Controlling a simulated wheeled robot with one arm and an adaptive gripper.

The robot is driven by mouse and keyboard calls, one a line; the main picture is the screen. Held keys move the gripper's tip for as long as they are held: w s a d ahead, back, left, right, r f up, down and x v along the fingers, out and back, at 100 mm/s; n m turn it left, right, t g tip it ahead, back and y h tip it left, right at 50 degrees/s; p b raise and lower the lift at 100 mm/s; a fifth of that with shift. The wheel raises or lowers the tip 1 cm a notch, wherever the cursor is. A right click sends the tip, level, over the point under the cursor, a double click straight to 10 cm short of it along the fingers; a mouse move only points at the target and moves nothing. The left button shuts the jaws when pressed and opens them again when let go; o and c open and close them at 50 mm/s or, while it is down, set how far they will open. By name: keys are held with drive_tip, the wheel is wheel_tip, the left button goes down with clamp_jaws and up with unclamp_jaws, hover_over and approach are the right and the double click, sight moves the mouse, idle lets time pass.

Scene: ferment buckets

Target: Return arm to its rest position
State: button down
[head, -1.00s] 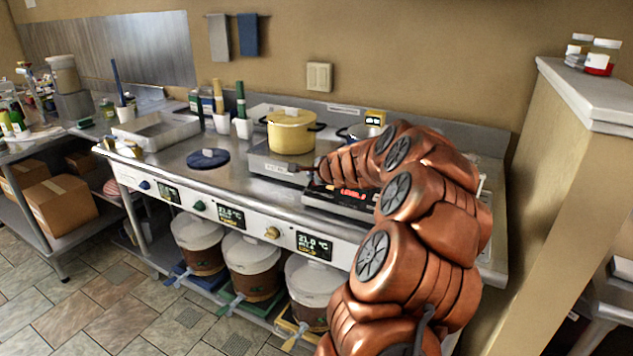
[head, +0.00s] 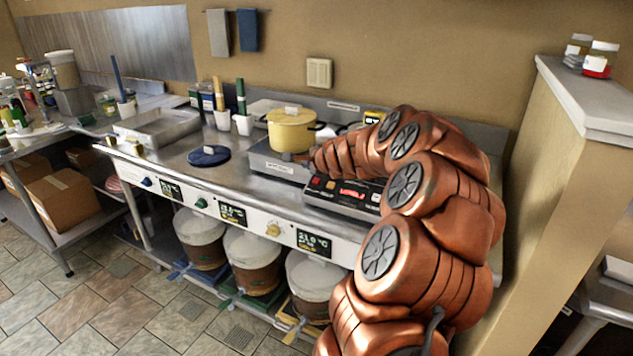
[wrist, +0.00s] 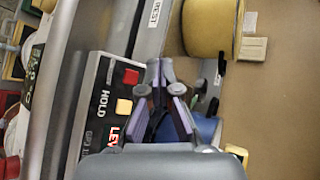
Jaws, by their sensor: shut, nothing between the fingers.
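My arm, copper coloured, rises from the bottom right of the head view, bends over the steel counter (head: 255,185) and reaches left. In the head view my gripper is mostly hidden or too small to make out. In the wrist view my gripper (wrist: 160,70) is shut and empty. Its fingers appear over the edge of the control unit (wrist: 108,100), with its red and yellow buttons. The yellow pot (wrist: 209,28) is at the top right there.
Three lidded buckets (head: 252,262) stand on a low shelf under the counter. A blue round lid (head: 208,156) and a steel tray (head: 157,127) lie on the counter at left. A partition wall (head: 560,190) with jars on top (head: 600,58) stands close to the right of my arm.

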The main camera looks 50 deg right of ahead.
idle(0.4)
drive_tip(key=a+r+n+g+y, duration=0.2)
drive_tip(key=a+n+y, duration=0.7)
drive_tip(key=a, duration=2.2)
drive_tip(key=s+a+n+g, duration=0.2)
drive_tip(key=s+a+n, duration=0.4)
drive_tip(key=a, duration=0.2)
drive_tip(key=s+a+f+n+g+p, duration=0.1)
drive_tip(key=s+a+f+n+g, duration=0.1)
drive_tip(key=s+a+n, duration=0.3)
drive_tip(key=s+a+f+g, duration=0.2)
drive_tip(key=s, duration=0.6)
drive_tip(key=s+d+f+n+g+h, duration=0.1)
drive_tip(key=s+d+n+g+h, duration=0.1)
drive_tip(key=s, duration=0.7)
drive_tip(key=s+d+f+n+g+h, duration=0.1)
drive_tip(key=s+n+g+h, duration=0.1)
drive_tip(key=s, duration=0.7)
drive_tip(key=shift+s+d+f+n+g+h+p, duration=0.3)
drive_tip(key=shift+s+d+f+n+g, duration=0.1)
drive_tip(key=shift+g, duration=0.1)
